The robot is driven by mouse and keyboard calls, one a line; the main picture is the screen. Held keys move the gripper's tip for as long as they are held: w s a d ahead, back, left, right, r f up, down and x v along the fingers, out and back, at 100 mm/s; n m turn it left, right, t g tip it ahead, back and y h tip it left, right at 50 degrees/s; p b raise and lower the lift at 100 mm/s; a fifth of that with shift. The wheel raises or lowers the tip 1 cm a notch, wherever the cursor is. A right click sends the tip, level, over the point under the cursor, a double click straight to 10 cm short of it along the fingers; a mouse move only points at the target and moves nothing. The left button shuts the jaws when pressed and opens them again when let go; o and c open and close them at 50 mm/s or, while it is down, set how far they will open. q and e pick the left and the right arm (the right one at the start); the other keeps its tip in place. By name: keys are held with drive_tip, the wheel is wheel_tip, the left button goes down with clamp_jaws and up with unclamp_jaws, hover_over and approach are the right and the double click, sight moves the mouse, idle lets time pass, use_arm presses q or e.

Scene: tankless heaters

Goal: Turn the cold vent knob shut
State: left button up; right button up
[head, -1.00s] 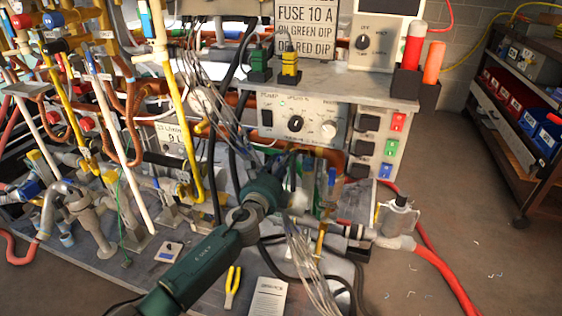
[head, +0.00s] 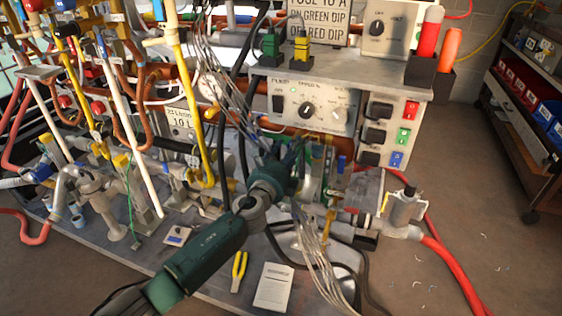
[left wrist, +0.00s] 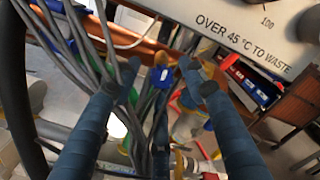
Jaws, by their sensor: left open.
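A small blue knob-like part (left wrist: 160,78) shows between my left fingertips in the left wrist view, beyond them and among grey cables. I cannot tell for certain that it is the cold vent knob. In the head view a small blue handle (head: 341,163) stands upright below the control box; whether it is the same part is unclear. My left gripper (head: 292,168) is in front of the pipework under the control box, partly lost among cables. In the left wrist view its two dark fingers (left wrist: 160,70) are wide apart and hold nothing. My right gripper is not in view.
Grey cables (left wrist: 85,60) run close beside the left finger. The control box (head: 310,108) with dials overhangs the space. Yellow pliers (head: 239,271) and a white notepad (head: 273,287) lie on the bench. A red hose (head: 449,275) leaves at the right.

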use_arm(q)
drive_tip(key=v, duration=1.1)
drive_tip(key=shift+a, duration=0.1)
